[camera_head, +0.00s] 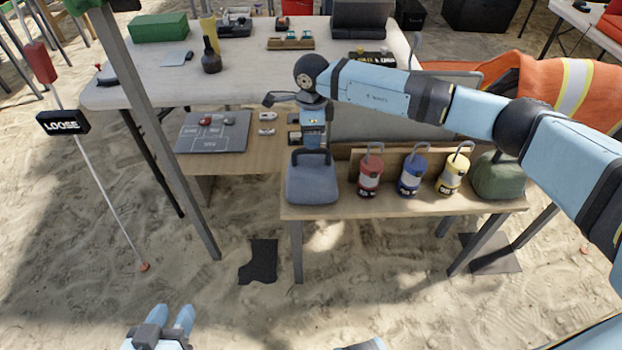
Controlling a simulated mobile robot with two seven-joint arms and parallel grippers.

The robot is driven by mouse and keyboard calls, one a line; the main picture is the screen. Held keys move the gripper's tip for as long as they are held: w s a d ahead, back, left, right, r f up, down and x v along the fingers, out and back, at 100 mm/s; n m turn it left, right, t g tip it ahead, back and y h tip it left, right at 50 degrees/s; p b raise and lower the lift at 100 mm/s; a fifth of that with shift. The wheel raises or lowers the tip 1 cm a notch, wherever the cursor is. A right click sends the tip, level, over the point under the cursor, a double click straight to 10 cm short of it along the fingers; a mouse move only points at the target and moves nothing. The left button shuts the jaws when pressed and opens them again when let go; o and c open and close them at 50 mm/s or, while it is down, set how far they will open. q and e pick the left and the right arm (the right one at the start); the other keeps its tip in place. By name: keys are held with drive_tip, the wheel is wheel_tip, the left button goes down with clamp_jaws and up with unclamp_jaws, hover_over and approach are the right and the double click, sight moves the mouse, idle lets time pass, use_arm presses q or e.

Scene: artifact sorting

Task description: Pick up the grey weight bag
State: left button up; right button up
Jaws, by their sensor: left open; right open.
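The grey weight bag (312,186) sits upright at the left end of the low wooden bench, with a dark loop handle on top. My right gripper (313,146) points down directly over the bag, its tips at the handle. It hides part of the handle, and I cannot tell whether the fingers touch it or straddle it. The bag rests on the bench. My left gripper (172,318) is open and empty at the bottom left edge of the view, well away from the bag and partly cut off.
Red (370,177), blue (411,179) and yellow (452,177) canisters stand right of the bag, then a green bag (498,180). A grey board (214,137) lies behind left. A pole with a LOOSE sign (63,122) stands left. Sand in front is mostly open.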

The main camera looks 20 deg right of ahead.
sight(312, 151)
wheel_tip(312, 151, down, 6)
drive_tip(key=shift+f+b, duration=0.1)
drive_tip(key=shift+b, duration=0.6)
drive_tip(key=c, duration=0.4)
clamp_jaws()
use_arm(q)
drive_tip(key=r, duration=0.1)
drive_tip(key=w+d+r+t+h, duration=0.1)
drive_tip(key=shift+d+r+t, duration=0.2)
drive_tip(key=shift+r+t, duration=0.1)
drive_tip(key=shift+r, duration=0.1)
drive_tip(key=shift+f, duration=0.15)
drive_tip(key=shift+w+r, duration=0.25)
drive_tip(key=shift+s, duration=0.1)
drive_tip(key=shift+s+f, duration=0.15)
drive_tip(key=shift+f, duration=0.05)
use_arm(e)
drive_tip(key=shift+w+r, duration=0.1)
drive_tip(key=shift+r, duration=0.2)
